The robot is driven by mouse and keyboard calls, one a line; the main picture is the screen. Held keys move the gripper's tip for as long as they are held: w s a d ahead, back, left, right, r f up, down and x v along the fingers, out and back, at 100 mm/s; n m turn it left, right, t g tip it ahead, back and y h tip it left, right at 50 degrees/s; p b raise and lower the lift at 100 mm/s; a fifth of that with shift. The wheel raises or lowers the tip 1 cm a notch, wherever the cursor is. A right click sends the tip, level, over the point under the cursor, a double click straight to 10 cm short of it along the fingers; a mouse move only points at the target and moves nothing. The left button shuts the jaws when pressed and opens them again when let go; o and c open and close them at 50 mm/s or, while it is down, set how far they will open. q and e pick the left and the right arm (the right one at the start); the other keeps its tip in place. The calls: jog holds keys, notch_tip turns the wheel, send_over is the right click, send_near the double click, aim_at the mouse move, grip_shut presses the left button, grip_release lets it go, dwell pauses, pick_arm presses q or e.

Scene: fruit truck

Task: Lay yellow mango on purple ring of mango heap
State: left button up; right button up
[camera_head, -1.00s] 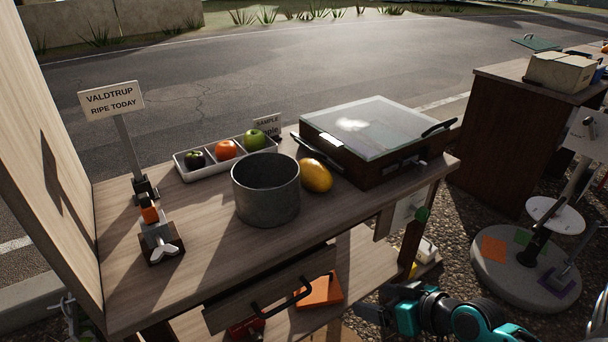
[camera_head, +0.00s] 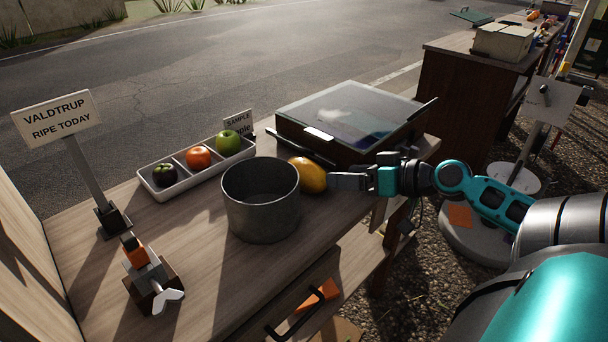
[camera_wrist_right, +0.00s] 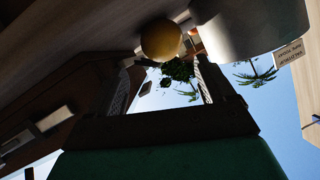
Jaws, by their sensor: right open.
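The yellow mango (camera_head: 309,174) lies on the wooden counter between the grey metal pot and the glass-lidded case; it also shows in the right wrist view (camera_wrist_right: 160,39). My right gripper (camera_head: 333,181) is level with the counter top, its fingers pointing at the mango from the right. In the right wrist view the open fingers (camera_wrist_right: 163,82) are apart and empty, with the mango just beyond their tips. I cannot make out a mango heap or its purple ring; my right arm covers much of the round grey stand (camera_head: 462,250). My left gripper is not in view.
The grey pot (camera_head: 262,212) stands close left of the mango. The glass-lidded case (camera_head: 300,132) is behind it. A white tray (camera_head: 175,188) of fruit, a sign (camera_head: 56,117) and a small clamp-like stand (camera_head: 150,278) are further left. The counter's front edge is clear.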

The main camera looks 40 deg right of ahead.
aim_at(322, 172)
jog(key=shift+x, duration=1.55)
jog(key=shift+r+x, duration=0.2)
jog(key=shift+x, duration=0.75)
jog(key=shift+r+x, duration=0.2)
jog(key=shift+x, duration=1.55)
jog(key=shift+c, duration=0.5)
jog(key=c, duration=0.6)
